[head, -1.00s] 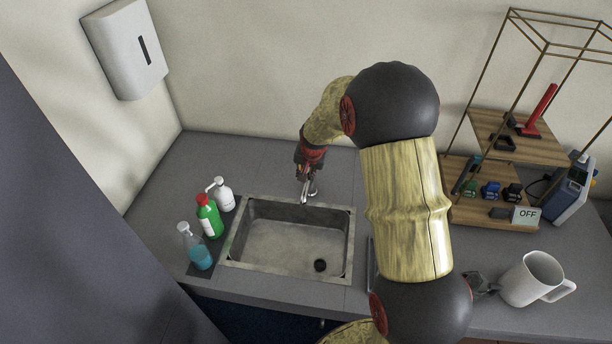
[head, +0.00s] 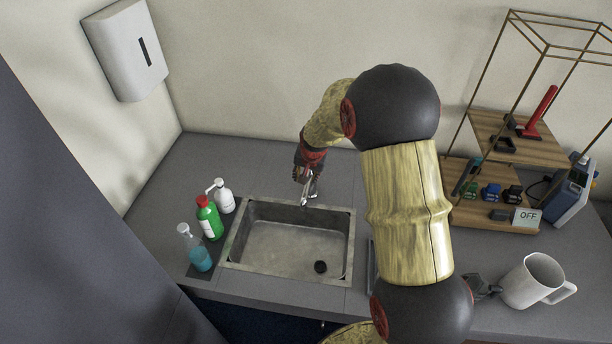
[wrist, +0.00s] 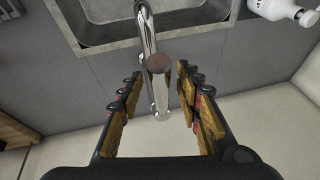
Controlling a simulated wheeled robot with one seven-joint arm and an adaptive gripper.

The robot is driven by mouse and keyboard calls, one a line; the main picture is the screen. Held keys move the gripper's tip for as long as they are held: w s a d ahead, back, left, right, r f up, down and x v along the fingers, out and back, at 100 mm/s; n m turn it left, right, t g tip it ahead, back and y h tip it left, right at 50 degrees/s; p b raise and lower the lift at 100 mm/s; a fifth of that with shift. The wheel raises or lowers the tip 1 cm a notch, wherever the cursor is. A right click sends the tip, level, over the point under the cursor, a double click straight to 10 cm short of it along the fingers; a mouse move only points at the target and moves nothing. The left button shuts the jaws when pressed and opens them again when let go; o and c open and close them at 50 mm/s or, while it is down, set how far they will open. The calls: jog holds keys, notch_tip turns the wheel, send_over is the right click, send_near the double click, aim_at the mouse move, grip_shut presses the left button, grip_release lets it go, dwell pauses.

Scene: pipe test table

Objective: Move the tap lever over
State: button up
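The chrome tap (head: 304,201) stands at the back edge of the sink. In the wrist view its spout (wrist: 145,22) reaches over the sink, and a round dark cap (wrist: 159,63) tops its body. A chrome part that looks like the lever (wrist: 160,104) extends from the cap toward my palm. My gripper (wrist: 159,76) is open, with one finger on each side of the tap and a visible gap on both sides. In the head view my gripper (head: 308,178) is over the tap and partly hides it.
The sink basin (head: 254,213) is empty. A white pump bottle (head: 223,198), a green bottle (head: 209,220) and a blue spray bottle (head: 196,252) stand left of it. A white mug (head: 531,281) and a wooden rack (head: 530,148) are at the right.

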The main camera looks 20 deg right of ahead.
jog(key=v, duration=1.2)
jog(key=shift+a, duration=0.1)
jog(key=s+a+f+n+b, duration=0.1)
jog(key=s+b, duration=0.4)
jog(key=s, duration=0.5)
jog(key=s+a+f+n+b, duration=0.1)
jog(key=s+a+n+b, duration=0.3)
jog(key=s, duration=0.6)
jog(key=s+a+f+n+t+b, duration=0.1)
jog(key=s+a+n+b, duration=0.1)
jog(key=s+a+b, duration=0.4)
jog(key=s+b, duration=0.2)
jog(key=s, duration=0.3)
jog(key=shift+a+f+n+y, duration=0.2)
jog(key=shift+n+y, duration=0.1)
jog(key=shift+n, duration=0.1)
jog(key=shift+w, duration=0.1)
